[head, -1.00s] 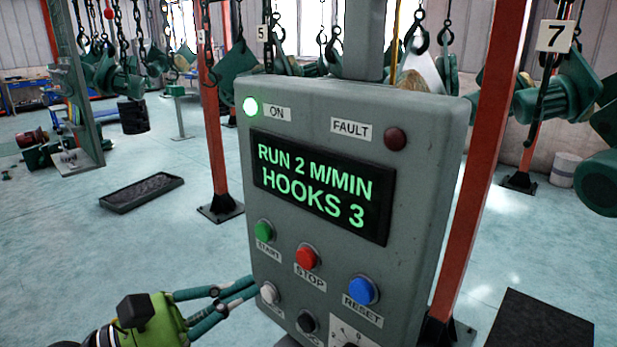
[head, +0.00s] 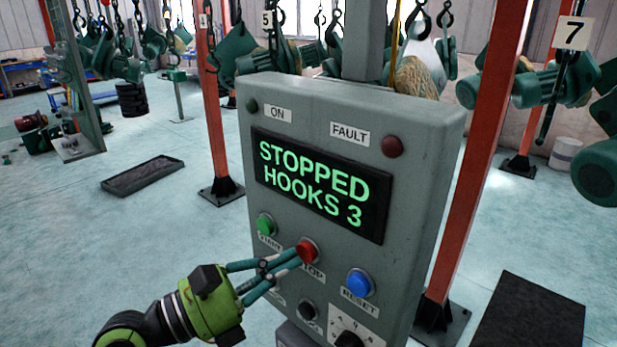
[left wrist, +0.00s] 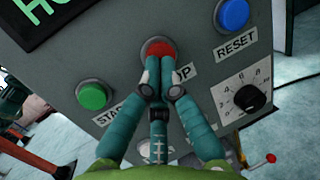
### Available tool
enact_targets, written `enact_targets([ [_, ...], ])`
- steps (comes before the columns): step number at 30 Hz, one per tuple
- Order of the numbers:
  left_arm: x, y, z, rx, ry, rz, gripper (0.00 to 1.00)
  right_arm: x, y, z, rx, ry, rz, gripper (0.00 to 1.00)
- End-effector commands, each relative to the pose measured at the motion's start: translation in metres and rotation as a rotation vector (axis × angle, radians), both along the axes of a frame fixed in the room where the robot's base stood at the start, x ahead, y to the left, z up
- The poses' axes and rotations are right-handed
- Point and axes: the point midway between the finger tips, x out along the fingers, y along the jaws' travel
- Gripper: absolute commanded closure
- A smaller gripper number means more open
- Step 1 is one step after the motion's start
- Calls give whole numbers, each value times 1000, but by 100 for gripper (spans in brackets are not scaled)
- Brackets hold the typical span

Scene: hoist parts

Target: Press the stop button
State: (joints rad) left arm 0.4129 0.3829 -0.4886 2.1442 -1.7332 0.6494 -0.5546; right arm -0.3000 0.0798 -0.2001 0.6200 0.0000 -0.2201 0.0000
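The red stop button (head: 307,250) is on the front of a grey control box (head: 420,130), between the green start button (head: 265,224) and the blue reset button (head: 360,283). The display (head: 315,185) reads "STOPPED HOOKS 3". The ON lamp (head: 251,105) is dark, and so is the fault lamp (head: 392,146). My left gripper (head: 297,257) is shut and empty, its fingertips at the stop button and seemingly touching it. In the left wrist view, the fingertips (left wrist: 159,68) cover the lower part of the red button (left wrist: 158,47) and part of its label. My right gripper is not in view.
A dial (left wrist: 246,96) sits below the reset button. Red posts (head: 470,180) stand behind the box on both sides. Hooks and green hoist parts (head: 535,92) hang behind. A black tray (head: 143,175) lies on the open floor at left.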

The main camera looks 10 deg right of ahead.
Motion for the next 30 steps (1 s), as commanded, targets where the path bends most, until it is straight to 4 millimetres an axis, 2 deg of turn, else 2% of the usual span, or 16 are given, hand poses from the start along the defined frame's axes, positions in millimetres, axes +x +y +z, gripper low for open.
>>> enact_targets([
  [1,-2,7,-5,3,-1,2,100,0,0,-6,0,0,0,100],
  [15,-20,58,-14,4,1,1,100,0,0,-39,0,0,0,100],
  [27,-23,65,-11,1,3,0,100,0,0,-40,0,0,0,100],
  [30,-13,68,-17,-34,59,7,100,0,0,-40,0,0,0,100],
])
